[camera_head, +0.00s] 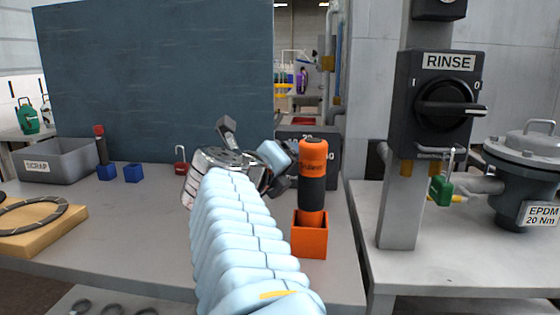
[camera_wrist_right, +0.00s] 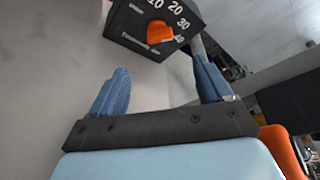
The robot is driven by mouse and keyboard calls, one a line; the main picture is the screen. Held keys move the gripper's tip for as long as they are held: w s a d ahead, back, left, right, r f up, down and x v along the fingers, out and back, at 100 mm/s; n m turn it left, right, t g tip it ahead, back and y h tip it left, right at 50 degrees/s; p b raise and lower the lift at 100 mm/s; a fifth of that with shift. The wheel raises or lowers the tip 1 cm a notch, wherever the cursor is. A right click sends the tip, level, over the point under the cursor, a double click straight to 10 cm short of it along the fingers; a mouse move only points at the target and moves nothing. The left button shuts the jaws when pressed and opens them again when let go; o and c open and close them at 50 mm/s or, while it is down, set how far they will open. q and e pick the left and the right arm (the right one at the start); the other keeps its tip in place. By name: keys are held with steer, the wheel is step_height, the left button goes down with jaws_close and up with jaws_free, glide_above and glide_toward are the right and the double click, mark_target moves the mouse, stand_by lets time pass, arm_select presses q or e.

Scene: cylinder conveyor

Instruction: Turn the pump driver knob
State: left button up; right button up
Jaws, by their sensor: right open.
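The pump driver is a black box (camera_wrist_right: 150,42) with a white number scale and an orange knob (camera_wrist_right: 159,32) on its face, in the right wrist view. In the head view the box (camera_head: 325,150) stands at the back of the bench, mostly hidden behind my right arm and an orange tool; its knob is hidden there. My right gripper (camera_wrist_right: 160,55) is open, with its two blue fingers spread apart and nothing between them. The knob lies just beyond the fingertips, apart from them. My left gripper is not in view.
An orange-black tool (camera_head: 313,175) stands in an orange holder (camera_head: 309,236) close right of my arm. A RINSE switch (camera_head: 443,103) is on a post further right, beside a grey valve (camera_head: 525,165). A grey scrap bin (camera_head: 60,160) and a ring on a wooden block (camera_head: 40,235) are left.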

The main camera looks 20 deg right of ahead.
steer(key=x, duration=1.2)
steer(key=shift+f, duration=0.1)
steer(key=c, duration=1)
steer(key=shift+c, duration=0.2)
steer(key=shift+n, duration=0.3)
steer(key=n+h, duration=0.1)
steer(key=n, duration=0.1)
steer(key=shift+a+f+n+h, duration=0.1)
steer(key=shift+f+n+h, duration=0.05)
steer(key=shift+n+h, duration=0.2)
steer(key=shift+a+n+h, duration=0.1)
steer(key=shift+n+h, duration=0.45)
steer(key=shift+n, duration=0.6)
